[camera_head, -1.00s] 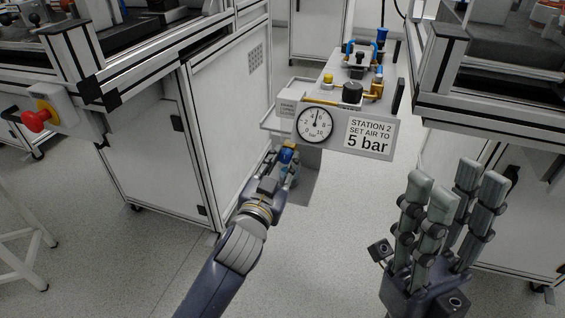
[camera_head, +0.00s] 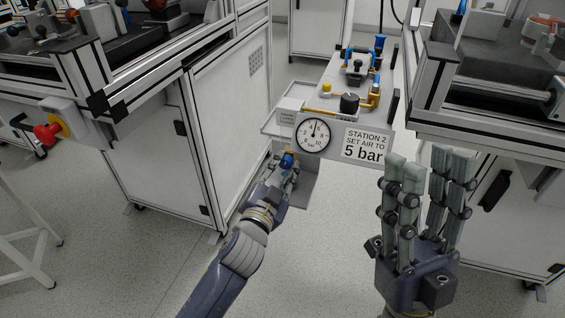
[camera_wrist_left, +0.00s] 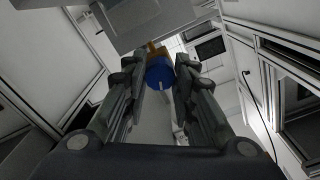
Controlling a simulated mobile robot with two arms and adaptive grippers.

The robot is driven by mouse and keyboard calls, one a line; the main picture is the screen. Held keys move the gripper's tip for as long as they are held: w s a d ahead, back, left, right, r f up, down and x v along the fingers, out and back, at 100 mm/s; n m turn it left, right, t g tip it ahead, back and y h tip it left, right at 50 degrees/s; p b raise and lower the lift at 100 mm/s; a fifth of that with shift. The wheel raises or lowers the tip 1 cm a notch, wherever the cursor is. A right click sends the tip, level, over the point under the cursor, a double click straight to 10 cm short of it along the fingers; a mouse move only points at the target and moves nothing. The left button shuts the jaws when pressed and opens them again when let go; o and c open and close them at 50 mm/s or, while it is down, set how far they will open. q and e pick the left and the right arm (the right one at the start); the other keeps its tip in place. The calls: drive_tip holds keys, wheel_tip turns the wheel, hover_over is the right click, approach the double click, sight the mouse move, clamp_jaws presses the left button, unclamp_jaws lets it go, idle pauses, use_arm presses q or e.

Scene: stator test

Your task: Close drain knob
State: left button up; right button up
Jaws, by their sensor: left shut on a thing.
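The blue drain knob (camera_head: 287,160) hangs below the grey station box with the pressure gauge (camera_head: 313,134). In the left wrist view the round blue knob (camera_wrist_left: 160,72) sits between the fingertips, under a brass stem. My left gripper (camera_head: 284,168) reaches up from below and is shut on the knob; the fingers partly hide it in the head view. My right gripper (camera_head: 428,165) stands at the lower right, fingers pointing up. Its finger groups are apart with nothing between them, well away from the knob.
A black knob (camera_head: 349,104) and brass pipes sit on top. A white cabinet (camera_head: 228,120) stands close to the left arm. Another bench (camera_head: 480,128) is behind the right gripper.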

use_arm(q)
drive_tip(key=shift+m+p, duration=0.9)
drive_tip(key=shift+m, duration=0.1)
drive_tip(key=m+p, duration=0.2)
drive_tip(key=shift+m, duration=0.4)
use_arm(e)
drive_tip(key=w+a+f+g+h, duration=0.2)
drive_tip(key=w+f+g+h, duration=0.2)
drive_tip(key=w+f+g, duration=0.8)
use_arm(q)
drive_tip(key=m+p, duration=0.2)
drive_tip(key=m, duration=0.2)
drive_tip(key=m+p, duration=0.1)
drive_tip(key=m, duration=0.3)
drive_tip(key=shift+m+p, duration=0.4)
drive_tip(key=shift+m, duration=0.4)
use_arm(e)
drive_tip(key=s+d+f+g+h, duration=0.1)
drive_tip(key=s+d+f+g, duration=0.1)
drive_tip(key=f, duration=0.7)
drive_tip(key=s+d+f+g+h, duration=0.2)
drive_tip(key=s+f+g, duration=0.2)
drive_tip(key=f+g, duration=0.3)
drive_tip(key=shift+s+d+f, duration=0.25)
drive_tip(key=shift+d+f, duration=0.1)
drive_tip(key=shift+f, duration=0.85)
use_arm(q)
drive_tip(key=o, duration=1.1)
